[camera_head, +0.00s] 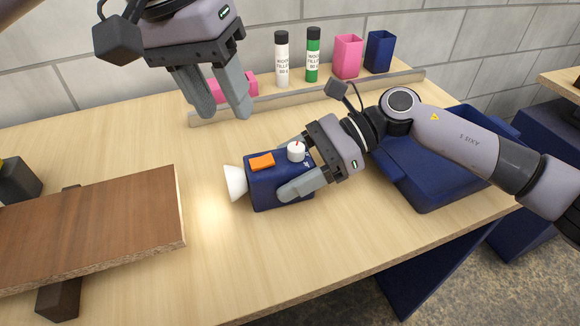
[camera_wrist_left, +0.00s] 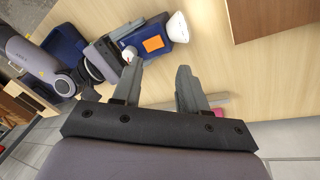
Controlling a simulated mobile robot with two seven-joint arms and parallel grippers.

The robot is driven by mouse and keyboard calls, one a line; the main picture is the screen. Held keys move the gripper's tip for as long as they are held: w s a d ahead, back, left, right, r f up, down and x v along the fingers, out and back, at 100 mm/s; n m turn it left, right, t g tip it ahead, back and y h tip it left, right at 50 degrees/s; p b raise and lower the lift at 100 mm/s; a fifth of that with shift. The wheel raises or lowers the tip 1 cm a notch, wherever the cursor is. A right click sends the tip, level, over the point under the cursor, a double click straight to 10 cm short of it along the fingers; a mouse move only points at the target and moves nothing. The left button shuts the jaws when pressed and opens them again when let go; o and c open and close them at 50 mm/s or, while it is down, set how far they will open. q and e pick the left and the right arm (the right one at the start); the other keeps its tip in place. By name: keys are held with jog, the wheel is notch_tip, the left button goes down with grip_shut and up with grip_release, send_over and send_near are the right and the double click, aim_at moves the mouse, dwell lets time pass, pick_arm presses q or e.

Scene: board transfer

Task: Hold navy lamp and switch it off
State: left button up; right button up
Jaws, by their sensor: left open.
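The navy lamp (camera_head: 262,193) lies on the table with its white cone (camera_head: 235,182) facing left and a warm glow on the wood beside it. An orange block (camera_head: 262,161) and a white knob with a red mark (camera_head: 297,151) are on its top. My right gripper (camera_head: 281,167) has its fingers on both sides of the lamp body, holding it from the right. My left gripper (camera_head: 223,112) is open and empty, above and behind the lamp. The lamp's orange block also shows in the left wrist view (camera_wrist_left: 153,44), beyond the left fingertips.
A brown board (camera_head: 90,225) rests on dark supports at the left. A wooden strip (camera_head: 310,97) runs along the back, with a white bottle (camera_head: 282,60), green bottle (camera_head: 313,56), pink holder (camera_head: 347,57) and navy holder (camera_head: 379,52) behind. A navy tray (camera_head: 440,180) is at the right.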

pick_arm(q)
jog(key=c, duration=0.6)
jog(key=shift+w+d+r+n, duration=0.1)
jog(key=shift+d+r+n, duration=0.05)
jog(key=shift+r+n, duration=0.2)
grip_shut()
jog(key=shift+w+d+r+n+y, duration=0.1)
jog(key=shift+d+r+n+y, duration=0.25)
jog(key=shift+r+n, duration=0.65)
jog(key=shift+w+d+r+n+y, duration=0.1)
jog(key=shift+d+r+n, duration=0.5)
jog(key=shift+n, duration=0.65)
jog(key=shift+w+d+r+n+y, duration=0.1)
jog(key=shift+d+r+n+y, duration=0.2)
jog(key=shift+r+n, duration=0.75)
jog(key=shift+f, duration=0.15)
